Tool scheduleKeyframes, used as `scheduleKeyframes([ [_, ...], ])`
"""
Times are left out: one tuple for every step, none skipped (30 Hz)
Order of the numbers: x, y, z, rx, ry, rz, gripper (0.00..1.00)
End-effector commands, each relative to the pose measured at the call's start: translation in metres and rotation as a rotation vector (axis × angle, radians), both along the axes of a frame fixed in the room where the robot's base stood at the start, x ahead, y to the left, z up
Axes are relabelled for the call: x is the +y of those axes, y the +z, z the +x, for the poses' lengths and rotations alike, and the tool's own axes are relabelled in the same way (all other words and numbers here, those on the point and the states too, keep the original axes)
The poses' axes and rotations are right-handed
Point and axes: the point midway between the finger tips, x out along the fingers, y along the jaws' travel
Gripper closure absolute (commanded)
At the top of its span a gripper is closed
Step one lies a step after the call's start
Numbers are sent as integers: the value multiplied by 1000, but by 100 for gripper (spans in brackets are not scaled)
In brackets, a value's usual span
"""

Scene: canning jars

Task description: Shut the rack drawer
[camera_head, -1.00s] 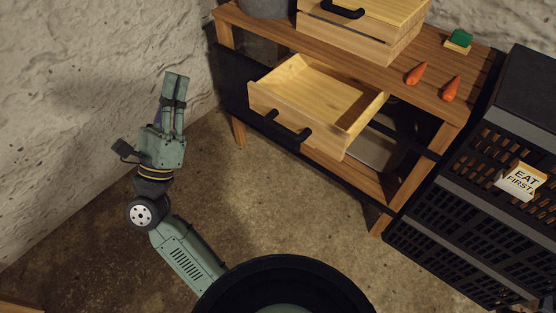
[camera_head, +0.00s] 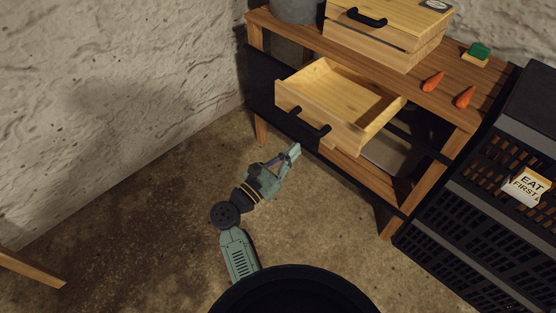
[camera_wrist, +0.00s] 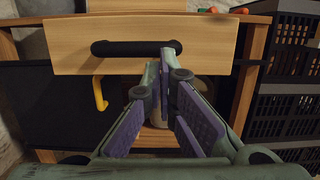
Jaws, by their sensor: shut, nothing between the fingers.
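The rack drawer (camera_head: 340,92) is a light wooden drawer, pulled out of the rack and empty. Its front has a black handle (camera_head: 306,122), which also shows in the wrist view (camera_wrist: 136,48). The wooden rack (camera_head: 440,93) stands around it. My gripper (camera_head: 294,150) is in front of the drawer and below its handle, apart from it in the head view. In the wrist view the fingertips (camera_wrist: 160,70) are together just below the right end of the handle. Nothing is held. Whether the fingertips touch the drawer cannot be told.
On the rack top are a wooden box (camera_head: 385,35) with a black handle, a grey pot (camera_head: 296,10), carrots (camera_head: 465,97) and a green item (camera_head: 479,51). Black crates (camera_head: 480,190) with an "EAT FIRST" sign (camera_head: 527,187) stand at right. The floor in front is open.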

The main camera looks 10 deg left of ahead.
Motion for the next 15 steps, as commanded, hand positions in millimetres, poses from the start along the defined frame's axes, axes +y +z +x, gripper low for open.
scheduleKeyframes([
  [-7,6,8,0,-3,0,100],
  [-9,7,13,-1,-2,1,100],
  [-13,8,18,0,-2,0,100],
  [-16,8,21,1,-2,0,100],
  [-18,9,24,1,-1,0,100],
  [-20,10,28,0,-1,0,100],
  [-22,10,31,0,-2,0,100],
  [-24,10,33,0,-1,0,100],
  [-25,10,35,0,0,0,100],
  [-26,10,36,0,0,0,100],
  [-27,10,37,0,1,0,100],
  [-27,10,38,-1,0,1,100],
  [-28,10,38,-1,0,1,100],
  [-28,10,39,-1,0,1,100],
  [-28,9,39,-1,0,1,100],
])
